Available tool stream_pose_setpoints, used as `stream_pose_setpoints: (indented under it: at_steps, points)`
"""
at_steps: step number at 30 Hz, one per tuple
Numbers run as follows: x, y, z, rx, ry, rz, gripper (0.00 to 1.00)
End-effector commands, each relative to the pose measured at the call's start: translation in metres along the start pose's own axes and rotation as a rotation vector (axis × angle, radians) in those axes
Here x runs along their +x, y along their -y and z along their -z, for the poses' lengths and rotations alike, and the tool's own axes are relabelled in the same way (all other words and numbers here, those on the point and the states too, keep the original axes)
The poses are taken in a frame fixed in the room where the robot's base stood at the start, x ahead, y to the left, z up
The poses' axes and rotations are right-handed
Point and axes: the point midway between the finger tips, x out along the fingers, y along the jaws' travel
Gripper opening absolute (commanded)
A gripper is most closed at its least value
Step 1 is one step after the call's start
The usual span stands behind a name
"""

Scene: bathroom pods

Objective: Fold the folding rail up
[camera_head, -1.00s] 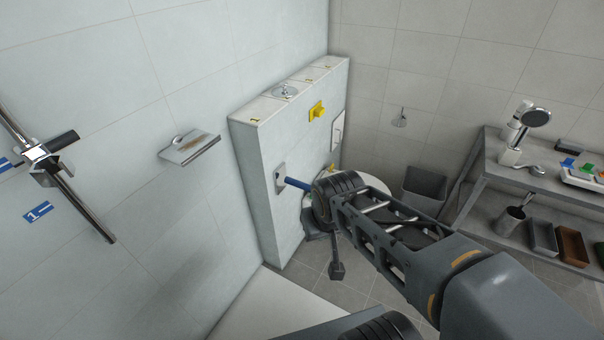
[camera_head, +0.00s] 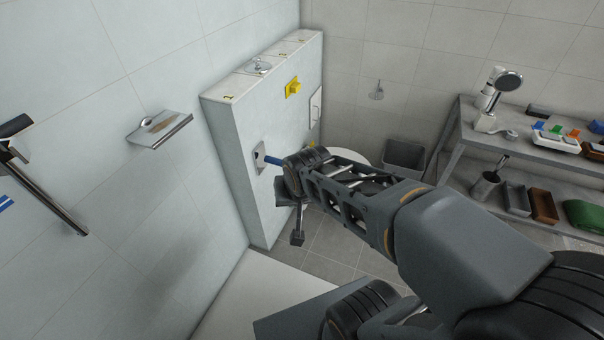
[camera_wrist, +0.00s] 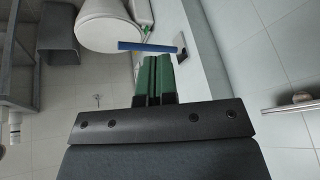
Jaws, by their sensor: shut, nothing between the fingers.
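The folding rail (camera_wrist: 148,47) shows in the wrist view as a blue bar sticking out from a light wall plate (camera_wrist: 187,50). In the head view a short piece of the blue rail (camera_head: 272,161) shows by its plate (camera_head: 259,158) on the side of the low wall; my arm hides the rest. My gripper (camera_wrist: 153,60) has its green fingers together and empty. The fingertips are just below the bar in the wrist view; I cannot tell whether they touch it.
A toilet (camera_wrist: 105,25) and a grey bin (camera_head: 404,158) stand beyond the rail. A shelf unit (camera_head: 490,140) with bathroom items is at the right.

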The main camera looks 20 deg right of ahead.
Motion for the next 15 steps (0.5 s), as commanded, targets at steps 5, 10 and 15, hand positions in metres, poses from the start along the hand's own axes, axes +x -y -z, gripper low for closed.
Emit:
stream_pose_setpoints:
  at_steps: [5,10,15]
  points:
    - [0.111,0.002,0.035,0.491,-0.23,0.135,0.0]
    - [0.198,-0.023,0.076,1.043,-0.479,0.332,0.0]
    - [0.27,-0.038,0.098,1.538,-0.71,0.634,0.0]
